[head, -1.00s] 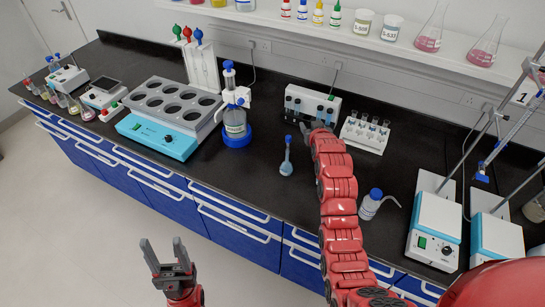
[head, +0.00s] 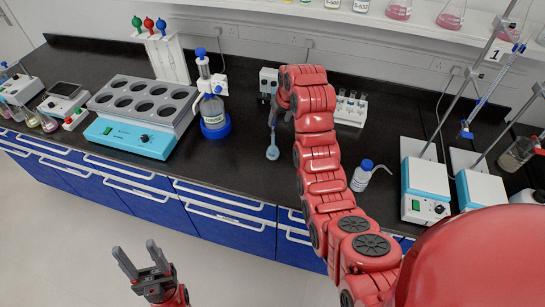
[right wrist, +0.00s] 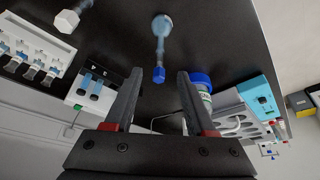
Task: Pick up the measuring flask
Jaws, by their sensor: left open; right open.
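The measuring flask (head: 272,152) stands on the black bench near the front edge, with a pale blue bulb. Its neck is partly hidden by my right gripper (head: 280,115) in the head view. In the right wrist view the flask (right wrist: 161,27) has a narrow neck and a blue stopper. The open jaws (right wrist: 159,75) point toward it, with the stopper appearing between the fingertips. I cannot tell whether they touch it; nothing is gripped. My left gripper (head: 146,262) is open and empty, in front of the bench over the floor.
A bottle with a blue base (head: 214,116) and a heating block (head: 142,118) stand to the left. A wash bottle (head: 362,178) is right of my right arm. A tube rack (head: 350,108) is behind, and stirrers (head: 425,190) stand further right.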

